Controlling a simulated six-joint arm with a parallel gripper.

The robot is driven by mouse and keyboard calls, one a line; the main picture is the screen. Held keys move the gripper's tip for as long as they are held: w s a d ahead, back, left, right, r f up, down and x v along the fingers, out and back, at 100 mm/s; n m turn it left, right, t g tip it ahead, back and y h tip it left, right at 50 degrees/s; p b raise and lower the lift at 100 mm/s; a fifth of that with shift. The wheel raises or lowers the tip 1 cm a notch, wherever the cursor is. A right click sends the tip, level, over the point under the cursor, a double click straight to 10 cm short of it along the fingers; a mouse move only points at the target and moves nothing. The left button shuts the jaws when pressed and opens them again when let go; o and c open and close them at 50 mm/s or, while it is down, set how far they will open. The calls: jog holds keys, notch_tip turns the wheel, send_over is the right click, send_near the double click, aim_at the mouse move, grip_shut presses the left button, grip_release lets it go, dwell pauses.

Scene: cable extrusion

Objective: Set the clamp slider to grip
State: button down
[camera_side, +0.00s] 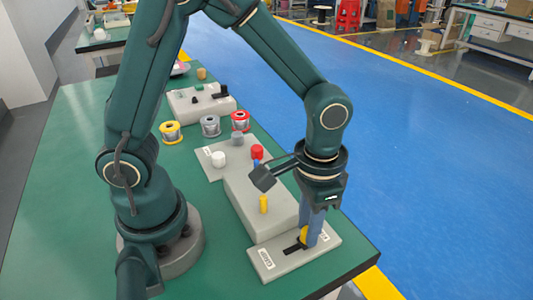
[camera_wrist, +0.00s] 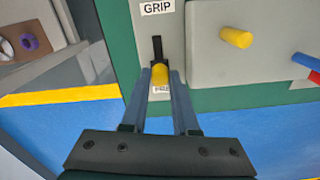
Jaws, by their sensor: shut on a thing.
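The clamp slider has a yellow knob (camera_wrist: 159,73), which stands at the FREE-label end of a dark slot (camera_wrist: 157,47). The GRIP label (camera_wrist: 157,7) is at the other end of the slot. In the side view the yellow knob (camera_side: 304,235) shows beside my fingers, on the light grey clamp base (camera_side: 281,268) at the front edge of the green table. My gripper (camera_wrist: 160,78) is shut on the knob, one blue-grey finger on each side. In the side view my gripper (camera_side: 311,238) points down and partly hides the slot and the far label.
A grey block (camera_side: 255,200) with a yellow peg (camera_side: 263,204) stands just behind the clamp base. Red and white knobs sit farther back. Several wire spools (camera_side: 210,126) and another grey fixture (camera_side: 187,107) are beyond. The table's left side is clear.

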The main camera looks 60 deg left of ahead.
aim_at(285, 253)
jog(key=shift+s, duration=2.15)
jog(key=c, duration=0.9)
grip_release()
jog(key=shift+c, duration=0.2)
jog(key=shift+r, duration=0.1)
jog(key=shift+r, duration=2.5)
